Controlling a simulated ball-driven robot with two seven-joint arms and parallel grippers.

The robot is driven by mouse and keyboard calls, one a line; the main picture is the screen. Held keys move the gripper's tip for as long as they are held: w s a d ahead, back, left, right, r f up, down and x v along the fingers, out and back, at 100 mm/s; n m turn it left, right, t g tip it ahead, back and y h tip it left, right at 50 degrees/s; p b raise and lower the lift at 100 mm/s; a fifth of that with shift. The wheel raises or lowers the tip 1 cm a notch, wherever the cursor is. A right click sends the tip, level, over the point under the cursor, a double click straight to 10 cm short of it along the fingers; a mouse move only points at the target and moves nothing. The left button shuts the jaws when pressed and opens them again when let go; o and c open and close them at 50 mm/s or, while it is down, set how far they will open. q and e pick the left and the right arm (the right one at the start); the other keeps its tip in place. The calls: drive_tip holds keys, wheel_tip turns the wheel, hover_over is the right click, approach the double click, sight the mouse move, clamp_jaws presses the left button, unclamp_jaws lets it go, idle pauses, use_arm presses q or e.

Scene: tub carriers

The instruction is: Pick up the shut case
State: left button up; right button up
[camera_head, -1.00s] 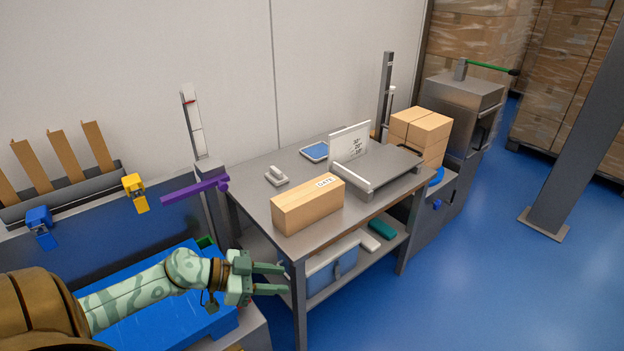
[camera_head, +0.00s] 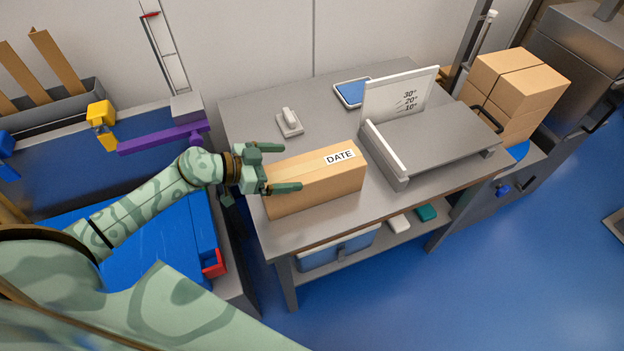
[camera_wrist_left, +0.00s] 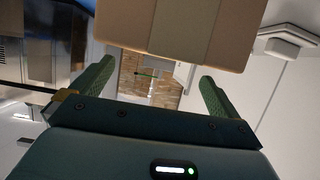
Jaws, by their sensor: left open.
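The shut case is a long brown cardboard box with a white DATE label. In the head view the case (camera_head: 325,185) lies on the front of the grey workbench, its top closed. My left gripper (camera_head: 289,168) is at the case's left end, open and empty. One finger shows over the case's near left part, the other by its far edge; I cannot tell whether they touch it. In the left wrist view the case (camera_wrist_left: 175,28) fills the top middle, ahead of the open left gripper (camera_wrist_left: 158,72). My right gripper is not in view.
The grey workbench (camera_head: 235,125) also holds a small white-grey device (camera_head: 289,124), a blue-screened tablet (camera_head: 352,93) and a grey platform with a white angle board (camera_head: 398,97). Stacked cartons (camera_head: 515,90) stand at right. A purple bar (camera_head: 160,140) is behind my left arm.

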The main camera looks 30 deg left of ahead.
sight(304, 168)
use_arm(q)
drive_tip(key=shift+w+d+f, duration=0.1)
drive_tip(key=shift+w+d, duration=0.05)
drive_tip(key=shift+d, duration=0.05)
drive_tip(key=shift+w+d+f+b, duration=0.15)
drive_tip(key=shift+d+f+b, duration=0.1)
drive_tip(key=shift+b, duration=0.1)
drive_tip(key=b+x, duration=0.1)
drive_tip(key=x, duration=0.1)
drive_tip(key=b+x, duration=0.1)
drive_tip(key=x, duration=0.1)
drive_tip(key=shift+a+f, duration=0.1)
drive_tip(key=shift+f, duration=0.2)
drive_tip(key=shift+w, duration=0.2)
drive_tip(key=shift+s+r, duration=0.1)
drive_tip(key=shift+r, duration=0.05)
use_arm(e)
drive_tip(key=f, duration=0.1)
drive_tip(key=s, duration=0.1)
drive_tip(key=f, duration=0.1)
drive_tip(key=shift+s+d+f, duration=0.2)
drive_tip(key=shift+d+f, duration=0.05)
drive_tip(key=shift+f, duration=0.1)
use_arm(q)
drive_tip(key=c, duration=1.8)
drive_tip(key=shift+r, duration=0.1)
drive_tip(key=shift+c, duration=0.8)
drive_tip(key=shift+r, duration=0.1)
